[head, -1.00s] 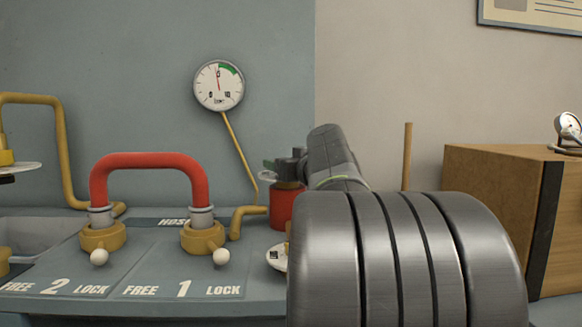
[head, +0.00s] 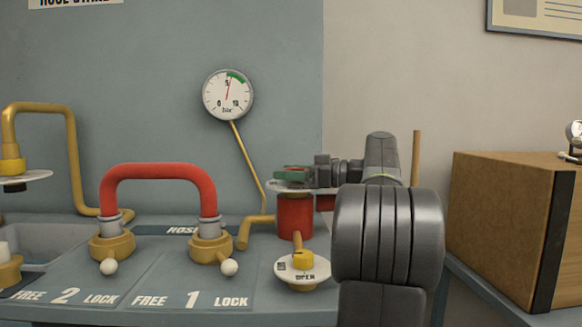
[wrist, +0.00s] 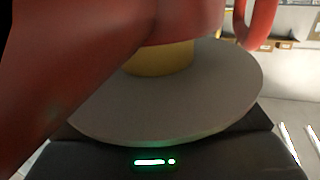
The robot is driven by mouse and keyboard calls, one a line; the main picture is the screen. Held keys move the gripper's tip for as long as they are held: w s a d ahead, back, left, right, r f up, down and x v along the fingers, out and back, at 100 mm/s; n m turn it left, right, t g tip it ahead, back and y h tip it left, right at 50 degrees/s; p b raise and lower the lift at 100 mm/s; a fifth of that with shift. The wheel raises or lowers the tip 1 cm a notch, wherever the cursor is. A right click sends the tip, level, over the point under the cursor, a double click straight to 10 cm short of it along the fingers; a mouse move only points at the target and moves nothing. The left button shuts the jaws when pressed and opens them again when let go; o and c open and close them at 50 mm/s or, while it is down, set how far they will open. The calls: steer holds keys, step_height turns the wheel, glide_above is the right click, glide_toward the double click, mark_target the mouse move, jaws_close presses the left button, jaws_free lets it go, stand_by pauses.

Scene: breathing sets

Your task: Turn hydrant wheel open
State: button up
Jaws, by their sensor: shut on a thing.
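My gripper (head: 292,174) reaches left across the bench to the top of a red cylindrical body (head: 295,214). A pale disc (head: 277,186) shows at its jaws, just above the red body. The jaws are shut, by the look of it on the hydrant wheel, which they and my arm largely hide in the head view. In the wrist view, a large red part (wrist: 90,60), apparently the wheel very close up, crosses the upper left. Behind it are a grey disc (wrist: 170,105) and a yellow hub (wrist: 160,58). The exact contact is hidden.
A white dial marked OPEN (head: 303,270) with a yellow handle sits in front of the red body. A red hose arch (head: 158,175) joins two yellow couplings on the left. A pressure gauge (head: 228,95) hangs above. A wooden box (head: 505,220) stands right.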

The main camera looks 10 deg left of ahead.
steer(key=n+g+p, duration=0.1)
steer(key=r+n+g+p, duration=0.1)
steer(key=g, duration=0.1)
steer(key=shift+s+f+n+g+h+p, duration=0.15)
steer(key=shift+n+g+h+p, duration=0.15)
steer(key=shift+n+g+p, duration=0.65)
steer(key=shift+f+g+b, duration=0.3)
steer(key=shift+g+b, duration=0.55)
steer(key=shift+b, duration=0.25)
steer(key=shift+n+g+h+b, duration=0.3)
steer(key=shift+n+b, duration=0.15)
steer(key=shift+b, duration=0.55)
steer(key=shift+s+n+g+b, duration=0.1)
steer(key=shift+n+g+b, duration=0.25)
steer(key=shift+b, duration=0.55)
steer(key=shift+f+h, duration=0.1)
steer(key=shift+h, duration=0.2)
steer(key=o, duration=1)
